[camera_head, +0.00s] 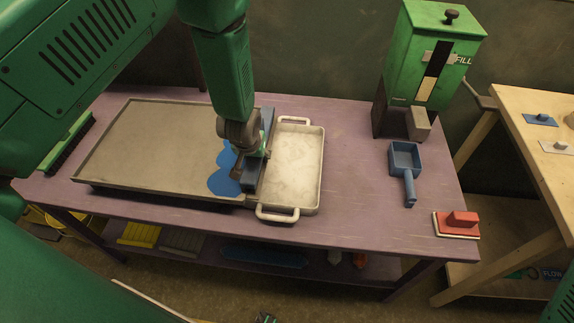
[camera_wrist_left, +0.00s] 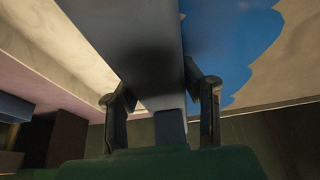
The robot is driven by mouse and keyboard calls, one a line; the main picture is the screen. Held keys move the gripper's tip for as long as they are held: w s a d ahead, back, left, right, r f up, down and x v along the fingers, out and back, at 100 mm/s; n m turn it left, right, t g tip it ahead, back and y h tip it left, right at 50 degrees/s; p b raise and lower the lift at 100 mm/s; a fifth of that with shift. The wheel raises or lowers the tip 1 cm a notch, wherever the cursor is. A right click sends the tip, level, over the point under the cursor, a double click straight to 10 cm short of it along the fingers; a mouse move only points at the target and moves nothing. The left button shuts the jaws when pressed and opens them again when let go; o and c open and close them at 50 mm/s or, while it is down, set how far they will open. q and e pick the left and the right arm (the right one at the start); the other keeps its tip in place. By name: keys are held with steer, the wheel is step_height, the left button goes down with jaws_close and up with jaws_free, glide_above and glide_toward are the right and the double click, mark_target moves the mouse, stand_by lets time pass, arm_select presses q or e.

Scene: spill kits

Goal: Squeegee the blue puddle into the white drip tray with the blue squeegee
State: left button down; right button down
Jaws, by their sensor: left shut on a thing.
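The blue squeegee (camera_head: 265,125) stands at the right edge of the grey spill board (camera_head: 130,140), beside the white drip tray (camera_head: 311,170). My left gripper (camera_head: 250,155) is shut on the squeegee from above; the wrist view shows its two fingers on either side of the squeegee (camera_wrist_left: 140,45). The blue puddle (camera_head: 222,184) lies on the board just left of the squeegee, partly hidden by my gripper; it also shows in the wrist view (camera_wrist_left: 235,40). The drip tray's visible floor looks pale and empty of blue.
On the purple table (camera_head: 350,225), a blue scoop (camera_head: 405,160), a red-handled block (camera_head: 459,222) and a green dispenser (camera_head: 428,60) stand right of the tray. A green brush (camera_head: 68,142) lies at the far left. A wooden table (camera_head: 520,100) is at right.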

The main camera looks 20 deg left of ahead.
arm_select(q)
steer(key=shift+s+a+r+p, duration=0.1)
steer(key=shift+a+r+p, duration=0.25)
steer(key=shift+r+p, duration=0.65)
steer(key=shift+s+a+r+p, duration=0.1)
steer(key=shift+a+r+p, duration=0.2)
steer(key=shift+r+p, duration=0.7)
steer(key=shift+a+r+p, duration=0.35)
steer(key=shift+r+p, duration=0.2)
steer(key=shift+r, duration=0.9)
steer(key=shift+f, duration=0.1)
